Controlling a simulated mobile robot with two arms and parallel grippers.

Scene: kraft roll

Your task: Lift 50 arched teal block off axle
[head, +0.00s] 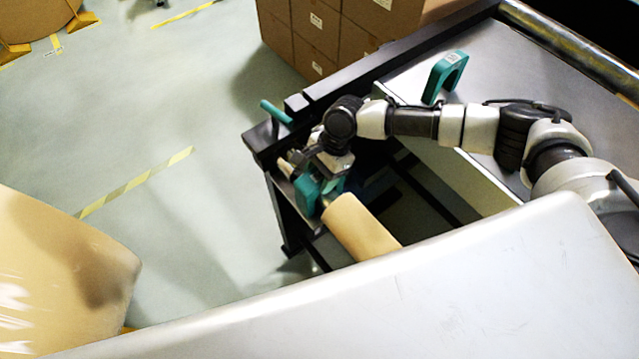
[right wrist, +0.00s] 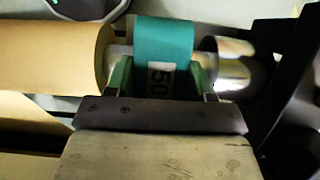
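The arched teal block marked 50 (right wrist: 163,45) sits over the bare metal axle (right wrist: 230,70), beside the end of a brown paper roll (right wrist: 50,52). In the head view the block (head: 308,195) is partly hidden by my right gripper (head: 322,178), which reaches down onto it. In the right wrist view its two green fingers (right wrist: 162,75) stand on either side of the block's lower part, close to its sides. Whether they press on it I cannot tell. My left gripper is not in view.
A second arched teal block (head: 447,72) stands on the grey tabletop (head: 500,65). A teal handle (head: 275,112) sticks out at the black frame (head: 290,110). Brown cartons (head: 315,35) are stacked behind. The floor (head: 180,110) to the left is open, with a large wrapped roll (head: 60,270) nearby.

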